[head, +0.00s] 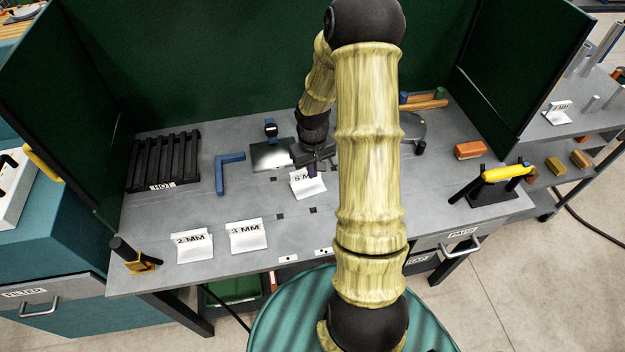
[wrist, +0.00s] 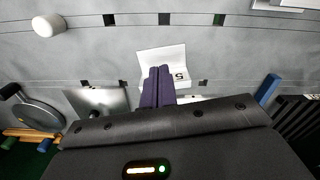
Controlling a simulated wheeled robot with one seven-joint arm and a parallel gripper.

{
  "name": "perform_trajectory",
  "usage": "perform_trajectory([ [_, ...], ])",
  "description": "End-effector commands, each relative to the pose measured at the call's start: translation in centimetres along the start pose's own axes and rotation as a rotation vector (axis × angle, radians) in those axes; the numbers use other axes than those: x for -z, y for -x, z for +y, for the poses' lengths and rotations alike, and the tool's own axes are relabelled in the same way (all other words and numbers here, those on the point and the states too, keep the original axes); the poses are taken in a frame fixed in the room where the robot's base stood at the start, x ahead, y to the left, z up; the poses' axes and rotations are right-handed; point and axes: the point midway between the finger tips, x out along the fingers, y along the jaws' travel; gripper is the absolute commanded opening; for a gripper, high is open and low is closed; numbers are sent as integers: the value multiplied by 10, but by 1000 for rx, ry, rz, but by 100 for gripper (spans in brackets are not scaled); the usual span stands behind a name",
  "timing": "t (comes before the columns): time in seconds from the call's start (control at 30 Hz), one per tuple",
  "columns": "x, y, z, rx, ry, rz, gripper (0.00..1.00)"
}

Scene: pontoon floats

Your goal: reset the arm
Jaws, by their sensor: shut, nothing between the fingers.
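My arm rises in the middle of the head view and bends back over the grey workbench. My gripper (head: 312,170) hangs over the bench, just behind the "5 MM" label card (head: 309,186). In the wrist view my gripper (wrist: 158,72) shows two purple fingers pressed together, with nothing between them. The same white card (wrist: 163,60) lies beyond the fingertips in that view, partly covered by them. I cannot tell whether the fingers touch the card.
The workbench (head: 200,272) also bears a black slatted rack (head: 163,160), a blue angle piece (head: 229,172), "2 MM" (head: 195,246) and "3 MM" (head: 247,235) cards, and a yellow-handled tool on a stand (head: 507,173). Green screens (head: 210,60) wall the back and sides. The front middle is mostly clear.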

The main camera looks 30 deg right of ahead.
Motion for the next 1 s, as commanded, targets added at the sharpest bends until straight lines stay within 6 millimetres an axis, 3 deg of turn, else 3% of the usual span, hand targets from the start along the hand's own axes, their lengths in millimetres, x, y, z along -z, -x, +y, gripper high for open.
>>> perform_trajectory([
  [0.2,0,13,0,0,1,0,0],
  [0.77,-1,17,-3,-2,4,4,0],
  [1.0,-20,56,-37,-28,32,48,0],
])
